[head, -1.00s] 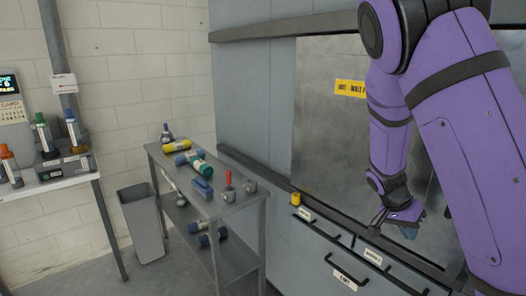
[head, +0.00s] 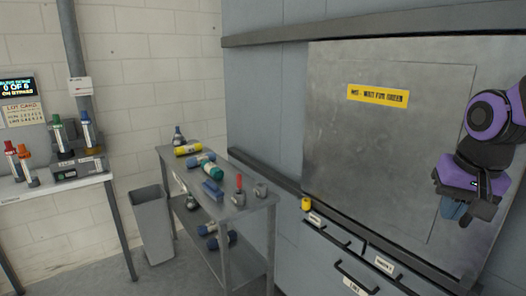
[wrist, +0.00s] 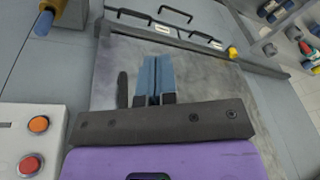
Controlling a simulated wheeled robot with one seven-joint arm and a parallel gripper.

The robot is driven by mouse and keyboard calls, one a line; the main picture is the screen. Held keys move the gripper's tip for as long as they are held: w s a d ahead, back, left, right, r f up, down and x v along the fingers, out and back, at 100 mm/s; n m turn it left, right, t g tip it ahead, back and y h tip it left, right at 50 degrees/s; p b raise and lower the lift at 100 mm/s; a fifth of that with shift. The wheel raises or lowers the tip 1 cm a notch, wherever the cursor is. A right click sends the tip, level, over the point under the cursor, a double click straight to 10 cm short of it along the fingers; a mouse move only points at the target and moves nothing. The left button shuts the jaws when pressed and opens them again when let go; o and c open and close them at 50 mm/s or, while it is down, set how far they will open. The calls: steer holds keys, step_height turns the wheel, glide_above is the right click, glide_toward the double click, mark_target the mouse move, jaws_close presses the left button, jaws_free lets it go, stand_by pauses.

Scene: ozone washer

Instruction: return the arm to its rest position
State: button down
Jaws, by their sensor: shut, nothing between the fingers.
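My purple arm is at the right edge of the head view. My gripper (head: 453,210) hangs in front of the grey metal door panel, apart from it, with its fingers pointing down. In the wrist view the two blue fingers of my gripper (wrist: 155,78) lie side by side, shut, with nothing between them. Most of the arm is out of the head view at the right.
A yellow label (head: 378,95) is on the metal door (head: 400,160). Drawer handles (head: 357,278) stick out below it. A steel cart (head: 238,206) with several bottles stands left of it. A grey bin (head: 152,225) is beside the cart. Orange (wrist: 39,124) and red buttons (wrist: 30,164) show in the wrist view.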

steer(key=s+a+r+n+t, duration=0.2)
steer(key=s+r, duration=0.4)
steer(key=s, duration=0.4)
steer(key=shift+s+a+n+t, duration=0.2)
steer(key=shift+a+n+t, duration=0.2)
steer(key=shift+a+n, duration=0.55)
steer(key=shift+d, duration=0.2)
